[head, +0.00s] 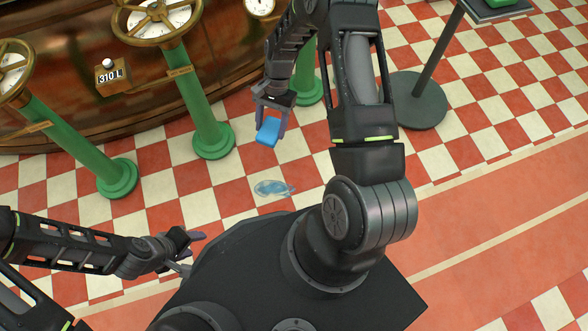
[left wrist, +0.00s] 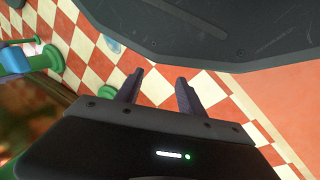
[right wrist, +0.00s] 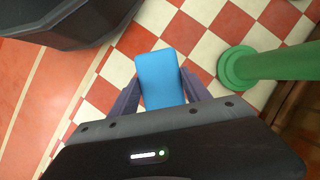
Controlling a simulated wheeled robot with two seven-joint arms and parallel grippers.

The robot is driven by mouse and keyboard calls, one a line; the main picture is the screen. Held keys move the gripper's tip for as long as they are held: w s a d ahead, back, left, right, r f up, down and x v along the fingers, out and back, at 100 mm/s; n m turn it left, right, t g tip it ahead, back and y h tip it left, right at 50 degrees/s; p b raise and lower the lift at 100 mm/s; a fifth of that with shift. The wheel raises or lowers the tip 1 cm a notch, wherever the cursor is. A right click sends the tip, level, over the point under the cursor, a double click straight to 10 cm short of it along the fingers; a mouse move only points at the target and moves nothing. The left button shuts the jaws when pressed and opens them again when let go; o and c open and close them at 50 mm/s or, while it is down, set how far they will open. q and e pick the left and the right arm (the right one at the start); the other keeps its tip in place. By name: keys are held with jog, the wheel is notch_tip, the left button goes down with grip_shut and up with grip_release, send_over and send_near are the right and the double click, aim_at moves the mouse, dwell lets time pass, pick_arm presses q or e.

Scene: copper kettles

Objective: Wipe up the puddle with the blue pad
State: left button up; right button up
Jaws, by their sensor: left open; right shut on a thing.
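The puddle (head: 273,188) is a small, pale blue, glossy patch on the checkered floor, just in front of my base. Part of it also shows in the left wrist view (left wrist: 113,44) beside the dark edge of my base. The blue pad (head: 268,131) is a flat rectangular block. My right gripper (head: 270,118) is shut on it and holds it beyond the puddle, apart from it. The pad also shows between the fingers in the right wrist view (right wrist: 160,80). My left gripper (head: 196,252) is open and empty at the left of my base, away from the puddle.
Green posts (head: 205,115) with brass handwheels (head: 155,20) stand along a large copper kettle (head: 110,85) at the back. A counter block (head: 110,77) reads 310 L. A stand with a round dark base (head: 417,100) is at the right. Floor around the puddle is clear.

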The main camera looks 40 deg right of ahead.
pick_arm(q)
notch_tip(320, 180, down, 8)
jog(key=w+b, duration=0.1)
jog(key=b, duration=0.5)
jog(key=shift+a+f, duration=0.15)
jog(key=shift+a, duration=0.1)
pick_arm(e)
jog(key=s+d+f, duration=0.1)
jog(key=s+f, duration=0.2)
jog(key=f, duration=0.6)
jog(key=s+d+f, duration=0.2)
jog(key=s+f, duration=0.2)
jog(key=f, duration=0.6)
jog(key=shift+s+f, duration=0.2)
jog(key=shift+f, duration=0.05)
